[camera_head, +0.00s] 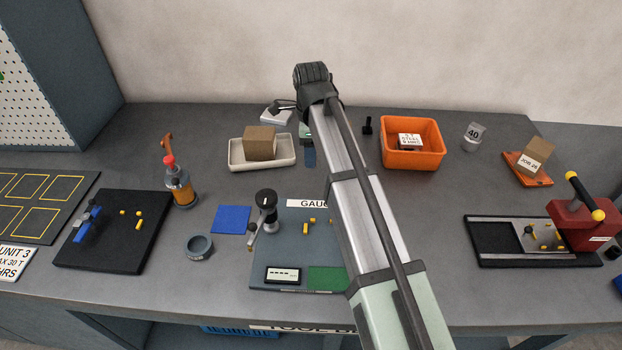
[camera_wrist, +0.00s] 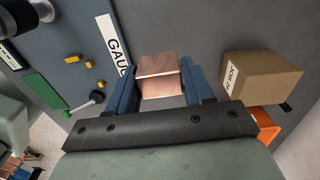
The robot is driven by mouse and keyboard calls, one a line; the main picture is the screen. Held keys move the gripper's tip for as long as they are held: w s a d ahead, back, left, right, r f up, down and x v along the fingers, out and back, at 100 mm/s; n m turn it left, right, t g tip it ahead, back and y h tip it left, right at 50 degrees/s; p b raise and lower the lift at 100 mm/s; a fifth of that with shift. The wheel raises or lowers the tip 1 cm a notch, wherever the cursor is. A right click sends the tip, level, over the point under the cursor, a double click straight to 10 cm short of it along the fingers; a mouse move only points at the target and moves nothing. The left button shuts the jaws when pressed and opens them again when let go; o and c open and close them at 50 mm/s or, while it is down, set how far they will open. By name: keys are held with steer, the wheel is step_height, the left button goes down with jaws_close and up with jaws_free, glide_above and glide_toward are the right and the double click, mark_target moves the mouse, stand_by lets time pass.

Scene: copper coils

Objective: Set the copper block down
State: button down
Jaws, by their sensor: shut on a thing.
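The copper block (camera_wrist: 158,67) shows in the wrist view between the two blue fingers of my gripper (camera_wrist: 160,80), which is shut on it. Two shiny, pinkish copper faces show, with an edge between them. In the head view my arm hides the block.
A blue-grey gauge mat (camera_head: 275,262) lies near the front, holding a dial gauge (camera_head: 266,205) and yellow pieces. A white tray (camera_head: 236,161) bears a brown box (camera_head: 261,142). An orange bin (camera_head: 412,159) stands at the back. A red press (camera_head: 580,224) stands at right.

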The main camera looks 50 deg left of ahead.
steer(key=shift+f, duration=4.35)
steer(key=shift+f, duration=0.1)
steer(key=shift+c, duration=2.2)
jaws_free()
step_height(320, 180, up, 12)
steer(key=shift+r, duration=0.15)
